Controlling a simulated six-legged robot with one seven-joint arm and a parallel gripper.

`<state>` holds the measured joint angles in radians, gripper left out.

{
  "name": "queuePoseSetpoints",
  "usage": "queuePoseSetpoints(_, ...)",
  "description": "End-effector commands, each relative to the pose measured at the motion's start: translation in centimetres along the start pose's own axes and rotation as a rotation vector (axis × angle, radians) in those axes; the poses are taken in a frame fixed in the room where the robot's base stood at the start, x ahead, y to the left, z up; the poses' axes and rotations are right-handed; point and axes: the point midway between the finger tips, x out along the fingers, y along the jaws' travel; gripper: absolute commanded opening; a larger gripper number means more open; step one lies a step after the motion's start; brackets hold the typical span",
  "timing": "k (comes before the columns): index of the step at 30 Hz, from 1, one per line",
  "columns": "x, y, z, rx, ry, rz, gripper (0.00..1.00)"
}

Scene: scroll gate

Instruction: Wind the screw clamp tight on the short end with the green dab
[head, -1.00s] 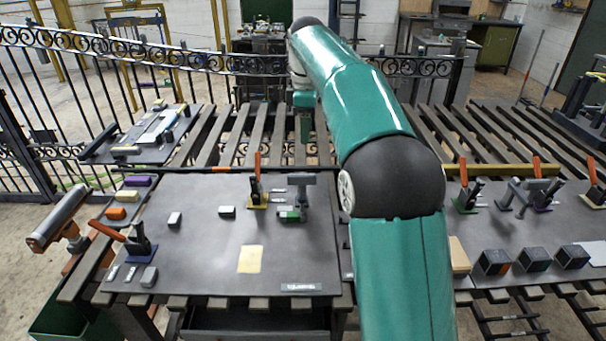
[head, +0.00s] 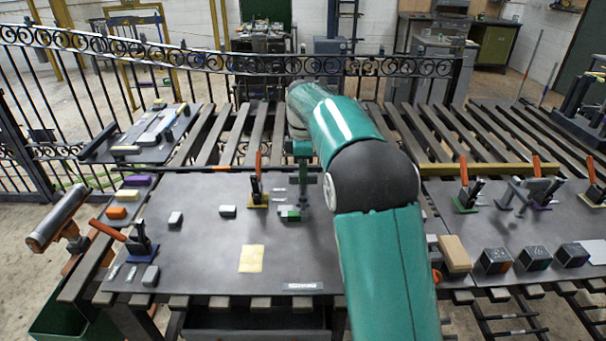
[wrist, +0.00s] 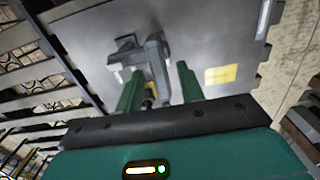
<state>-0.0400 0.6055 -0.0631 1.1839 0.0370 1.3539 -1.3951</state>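The short end with the green dab (head: 290,214) is a small grey piece with green on it, on the dark worktop in the head view. The grey screw clamp stands at it, mostly hidden behind my arm and gripper there. In the wrist view the clamp (wrist: 155,55) shows more clearly, its dark screw end (wrist: 148,101) pointing toward my palm. My gripper (wrist: 159,75) has its two green fingers apart, one on each side of the clamp's screw end. I cannot tell whether either finger touches it. In the head view my gripper (head: 304,190) is lowered over the clamp.
An orange-handled toggle clamp (head: 257,190) stands just left of the gripper. Another toggle clamp (head: 138,243) is at the worktop's left. Small grey blocks (head: 227,211) and a yellow sheet (head: 251,259) lie on the worktop (head: 200,260). A tan block (head: 455,253) is right of my arm.

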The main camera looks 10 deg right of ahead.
Motion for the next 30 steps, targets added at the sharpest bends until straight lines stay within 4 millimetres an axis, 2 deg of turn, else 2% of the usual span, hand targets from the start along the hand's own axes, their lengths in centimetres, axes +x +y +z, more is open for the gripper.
queuePoseSetpoints(5,1.43,-0.01,0.00,0.001,0.000,0.000,0.38)
queuePoseSetpoints(13,1.58,0.01,0.03,0.001,0.000,0.001,0.38)
queuePoseSetpoints(19,1.57,0.02,0.03,0.001,0.000,0.001,0.00)
queuePoseSetpoints(30,1.55,0.01,0.04,0.035,0.000,0.001,0.00)
